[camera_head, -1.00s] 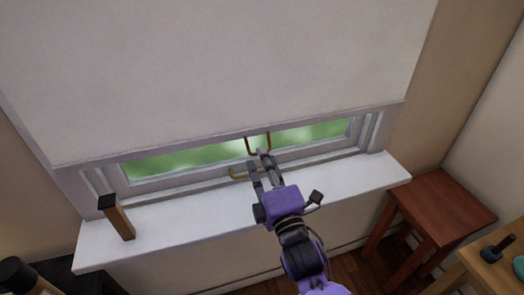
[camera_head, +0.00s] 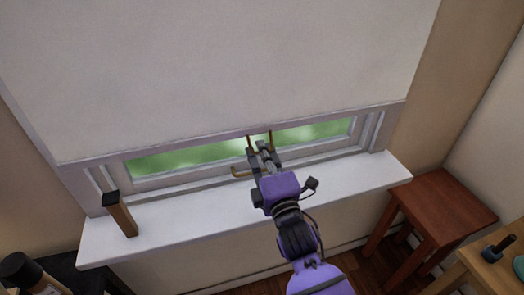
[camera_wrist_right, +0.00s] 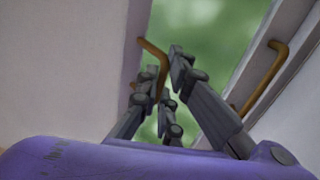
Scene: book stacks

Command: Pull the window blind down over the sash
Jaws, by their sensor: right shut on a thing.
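A white window blind (camera_head: 220,70) hangs over most of the window, its lower edge just above a strip of bare glass. A brass pull loop (camera_head: 271,136) hangs from that edge; in the right wrist view it is the bent bar (camera_wrist_right: 150,54). My right gripper (camera_head: 262,147) is shut on the pull loop, its fingers hiding the loop's lower part. The lower sash (camera_head: 190,183) shows under the glass, with a brass sash handle (camera_head: 242,173) just left of my fingers; it also shows in the right wrist view (camera_wrist_right: 266,80). My left gripper is out of view.
The white sill (camera_head: 180,222) runs below the window, with a wooden block with a black top (camera_head: 122,216) at its left end. A red-brown stool (camera_head: 440,205) stands right, beside a wooden table (camera_head: 475,270). A dark bottle (camera_head: 22,270) is bottom left.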

